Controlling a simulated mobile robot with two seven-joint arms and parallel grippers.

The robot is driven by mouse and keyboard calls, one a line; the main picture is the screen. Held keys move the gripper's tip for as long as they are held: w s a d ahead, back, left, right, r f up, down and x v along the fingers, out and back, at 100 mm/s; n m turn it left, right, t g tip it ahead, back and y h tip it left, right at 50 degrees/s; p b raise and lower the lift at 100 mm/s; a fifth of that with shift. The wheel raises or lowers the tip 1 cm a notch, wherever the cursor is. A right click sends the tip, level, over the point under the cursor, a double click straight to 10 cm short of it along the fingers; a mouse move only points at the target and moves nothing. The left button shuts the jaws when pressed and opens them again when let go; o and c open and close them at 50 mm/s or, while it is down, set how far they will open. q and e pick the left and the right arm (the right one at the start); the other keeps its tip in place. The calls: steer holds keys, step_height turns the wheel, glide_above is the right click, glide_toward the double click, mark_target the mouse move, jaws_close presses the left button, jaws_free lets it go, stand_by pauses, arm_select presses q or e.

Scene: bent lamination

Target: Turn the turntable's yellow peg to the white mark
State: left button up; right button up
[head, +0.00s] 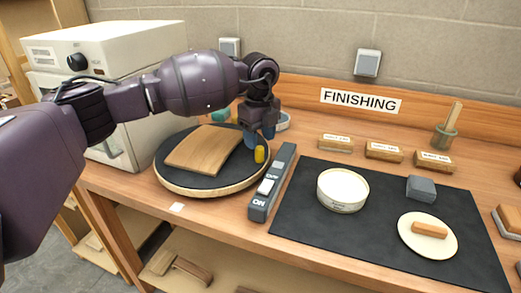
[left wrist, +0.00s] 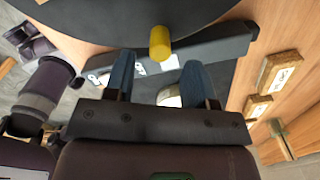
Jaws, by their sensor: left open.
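The round turntable (head: 173,182) has a dark top and a pale wooden rim. Its yellow peg (head: 259,154) stands upright near the right edge of the top. The white mark (head: 177,207) is a small patch on the table by the turntable's front edge. My left gripper (head: 261,135) is over the right side of the turntable, just behind the peg, with its fingers pointing down. In the left wrist view its open fingers (left wrist: 156,60) lie either side of the line to the peg (left wrist: 159,43), apart from it. My right gripper is out of view.
A bent wooden board (head: 205,149) lies on the turntable. A grey switch bar (head: 272,183) stands close on its right. A black mat (head: 300,222) holds a white tub (head: 343,190), a grey block and a dish. A cream machine (head: 125,50) stands behind left.

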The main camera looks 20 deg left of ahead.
mark_target(260, 147)
arm_select(q)
steer(key=shift+f, duration=1.95)
jaws_close()
